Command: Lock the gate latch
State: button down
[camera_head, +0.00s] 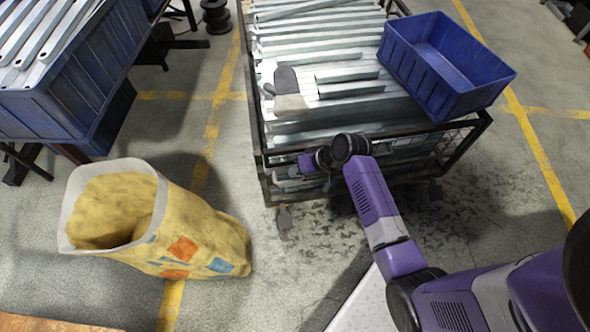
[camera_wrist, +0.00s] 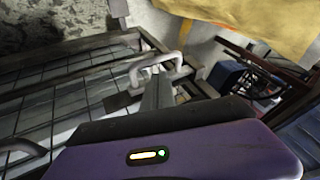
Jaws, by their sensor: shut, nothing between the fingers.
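The gate is the wire-mesh front side of a dark-framed cage (camera_head: 385,160), which also fills the left of the wrist view (camera_wrist: 60,100). A grey U-shaped handle (camera_wrist: 152,62), likely the latch, stands on the gate's frame near the corner in the wrist view. My gripper (camera_wrist: 158,92) is shut and empty, its fingers right at the handle; I cannot tell whether they touch it. In the head view my gripper (camera_head: 290,172) is at the cage's front left, where my arm hides most of the latch area. Whether the latch is locked cannot be seen.
Galvanized brackets (camera_head: 320,45) fill the cage, with a glove (camera_head: 288,88) and a blue bin (camera_head: 440,65) on top. Another blue container (camera_head: 75,95) is at far left. Floor between sack and cage is clear.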

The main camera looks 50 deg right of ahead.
jog(key=p+v, duration=0.1)
jog(key=v, duration=0.7)
jog(key=shift+r+p, duration=0.2)
jog(key=shift+p, duration=0.2)
jog(key=shift+d, duration=0.1)
jog(key=w+d+r+m+t+h, duration=0.1)
jog(key=w+d+r+t+h, duration=0.25)
jog(key=d+r, duration=0.2)
jog(key=s+a+r+t+h+p, duration=0.1)
jog(key=s+a+r+h+p, duration=0.1)
jog(key=s+r+h, duration=0.3)
jog(key=s+a+r+n+t+y+p, duration=0.3)
jog(key=s+a+r+n+y+p, duration=0.3)
jog(key=s+a+r, duration=1.3)
jog(key=s+a+n, duration=0.1)
jog(key=s+a, duration=0.1)
jog(key=shift+a+r+p, duration=0.3)
jog(key=shift+a, duration=0.05)
jog(key=shift+t+y, duration=0.25)
